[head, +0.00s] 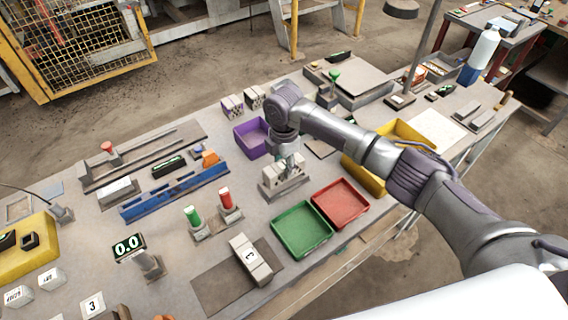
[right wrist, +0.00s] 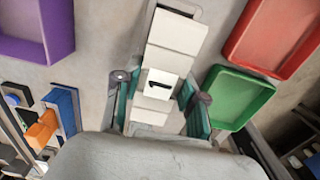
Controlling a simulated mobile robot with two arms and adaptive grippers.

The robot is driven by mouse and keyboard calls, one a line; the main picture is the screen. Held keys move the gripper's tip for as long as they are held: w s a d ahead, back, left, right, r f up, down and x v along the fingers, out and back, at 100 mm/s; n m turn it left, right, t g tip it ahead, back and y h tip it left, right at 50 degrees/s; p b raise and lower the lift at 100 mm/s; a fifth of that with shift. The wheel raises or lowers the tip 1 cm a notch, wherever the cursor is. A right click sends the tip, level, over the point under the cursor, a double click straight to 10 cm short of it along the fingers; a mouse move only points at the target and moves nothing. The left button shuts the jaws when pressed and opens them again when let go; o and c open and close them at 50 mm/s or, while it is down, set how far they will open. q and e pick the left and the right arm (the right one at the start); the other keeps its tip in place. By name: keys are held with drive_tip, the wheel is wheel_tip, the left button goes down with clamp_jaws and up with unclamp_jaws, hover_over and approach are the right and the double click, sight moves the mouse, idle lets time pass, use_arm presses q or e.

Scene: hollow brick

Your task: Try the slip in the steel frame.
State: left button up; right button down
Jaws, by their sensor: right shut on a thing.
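My right gripper (head: 287,168) is low over a grey holder (head: 270,190) with pale blocks in the middle of the bench. In the right wrist view my right gripper (right wrist: 157,98) has its teal-padded fingers on either side of a pale slip marked 1 (right wrist: 162,84) and is shut on it. Other pale blocks (right wrist: 174,32) stand in line with the slip, and a dark gap shows at the far end. Whether the slip is clear of the holder is hidden. I cannot tell for sure which piece is the steel frame. My left gripper is not in view.
Green (head: 302,230) and red (head: 341,204) trays stand right of the holder, a purple bin (head: 251,138) behind it. A blue rail (head: 176,192) and green and red posts lie left. A numbered block (head: 250,258) lies on a dark mat (head: 215,284) in front.

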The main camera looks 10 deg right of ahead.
drive_tip(key=shift+f+b, duration=0.6)
drive_tip(key=shift+f, duration=0.9)
idle(0.3)
drive_tip(key=shift+r, duration=0.15)
idle(1.1)
drive_tip(key=shift+r+p, duration=3.25)
drive_tip(key=shift+p, duration=0.1)
drive_tip(key=shift+f, duration=0.15)
